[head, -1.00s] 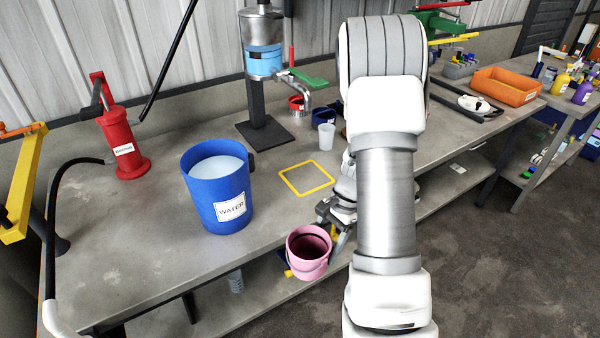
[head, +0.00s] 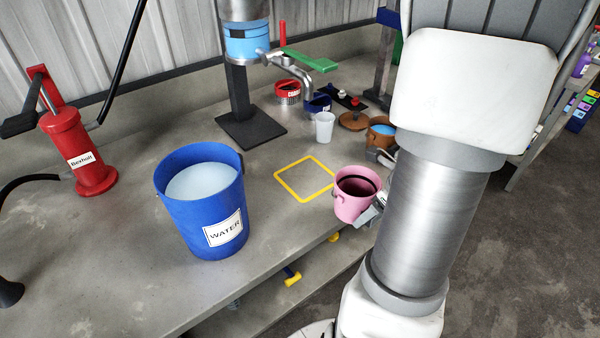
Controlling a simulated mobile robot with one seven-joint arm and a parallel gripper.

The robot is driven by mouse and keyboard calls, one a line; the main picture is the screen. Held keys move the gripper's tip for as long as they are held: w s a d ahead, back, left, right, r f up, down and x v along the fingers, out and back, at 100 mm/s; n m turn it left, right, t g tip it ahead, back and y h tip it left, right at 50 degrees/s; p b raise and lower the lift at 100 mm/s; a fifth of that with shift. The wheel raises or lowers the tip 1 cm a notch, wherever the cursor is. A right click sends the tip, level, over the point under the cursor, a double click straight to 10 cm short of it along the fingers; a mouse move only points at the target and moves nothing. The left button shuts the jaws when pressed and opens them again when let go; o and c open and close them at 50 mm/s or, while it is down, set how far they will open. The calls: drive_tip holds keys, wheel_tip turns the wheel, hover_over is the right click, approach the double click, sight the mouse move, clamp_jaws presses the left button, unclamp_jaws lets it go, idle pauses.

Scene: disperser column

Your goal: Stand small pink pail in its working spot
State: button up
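The small pink pail (head: 352,206) is upright near the front edge of the bench, just right of a yellow square outline (head: 279,184) marked on the bench top. I cannot tell whether the pail touches the bench. My gripper (head: 372,212) is at the pail's right side, mostly hidden behind the pail and my arm. Its fingers appear to be on the pail's side, and the pail moves with it. The yellow outline is empty.
A big blue bucket labelled WATER (head: 202,215) stands left of the outline. Behind are a disperser column (head: 240,85) with a green lever (head: 308,60), a clear cup (head: 324,126) and a brown pot (head: 380,136). A red pump (head: 78,150) stands at far left.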

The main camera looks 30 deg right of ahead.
drive_tip(key=shift+d+m, duration=0.15)
drive_tip(key=shift+m, duration=0.15)
drive_tip(key=shift+w+r, duration=0.1)
drive_tip(key=shift+w, duration=0.25)
drive_tip(key=w, duration=0.5)
drive_tip(key=w+a, duration=0.1)
drive_tip(key=w, duration=0.5)
drive_tip(key=w+a+p, duration=0.1)
drive_tip(key=w, duration=0.5)
drive_tip(key=shift+a, duration=0.25)
drive_tip(key=shift+f+b, duration=1)
drive_tip(key=shift+f, duration=0.75)
drive_tip(key=shift+f, duration=0.15)
drive_tip(key=o, duration=1.4)
drive_tip(key=shift+c, duration=0.2)
